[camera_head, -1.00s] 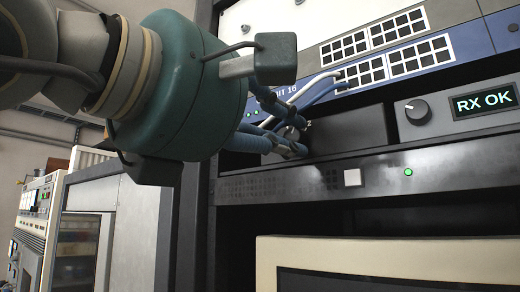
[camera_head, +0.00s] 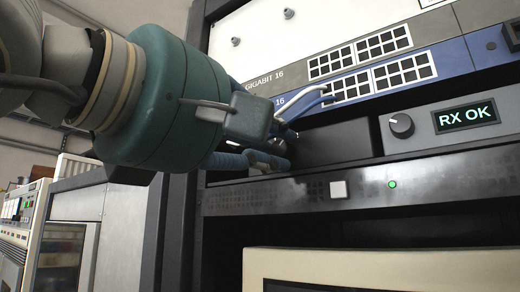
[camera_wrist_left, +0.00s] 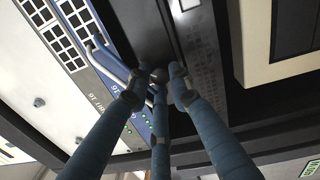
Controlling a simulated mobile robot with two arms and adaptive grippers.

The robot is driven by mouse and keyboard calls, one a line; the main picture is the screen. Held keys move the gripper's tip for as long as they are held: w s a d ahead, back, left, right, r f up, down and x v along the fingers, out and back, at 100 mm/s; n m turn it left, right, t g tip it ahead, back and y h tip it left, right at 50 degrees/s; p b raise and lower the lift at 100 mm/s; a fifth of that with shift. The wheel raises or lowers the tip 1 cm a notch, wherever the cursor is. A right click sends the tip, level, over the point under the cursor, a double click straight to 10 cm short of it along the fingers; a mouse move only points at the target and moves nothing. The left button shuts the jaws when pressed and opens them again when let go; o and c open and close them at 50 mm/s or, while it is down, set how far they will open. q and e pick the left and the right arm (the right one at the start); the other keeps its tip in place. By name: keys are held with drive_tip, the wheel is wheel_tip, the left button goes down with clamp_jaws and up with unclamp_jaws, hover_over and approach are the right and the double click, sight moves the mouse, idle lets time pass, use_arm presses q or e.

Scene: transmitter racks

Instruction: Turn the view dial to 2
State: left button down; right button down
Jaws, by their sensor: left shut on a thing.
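My left gripper (camera_head: 282,158) reaches in from the left to the dark box (camera_head: 340,142) on the rack. In the left wrist view its three blue fingers (camera_wrist_left: 160,84) are closed around a small dark knob (camera_wrist_left: 159,74), which I take to be the view dial. The knob is mostly hidden by the fingertips, and its pointer and marks cannot be read. In the head view the knob is hidden behind the gripper. My right gripper is in neither view.
A grey panel to the right has another knob (camera_head: 401,125) and an RX OK display (camera_head: 466,116). Below are a pale square button (camera_head: 338,189) and a green lamp (camera_head: 392,184). Cables (camera_head: 305,98) plug into the blue switch (camera_head: 446,62) just above the gripper. A beige monitor (camera_head: 290,262) stands lower down.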

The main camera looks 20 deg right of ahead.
use_arm(q)
drive_tip(key=shift+w+f, duration=0.1)
drive_tip(key=shift+f, duration=0.2)
drive_tip(key=c, duration=1.8)
unclamp_jaws()
drive_tip(key=shift+o, duration=1.2)
drive_tip(key=shift+r, duration=0.15)
drive_tip(key=shift+r, duration=0.1)
drive_tip(key=v, duration=1.2)
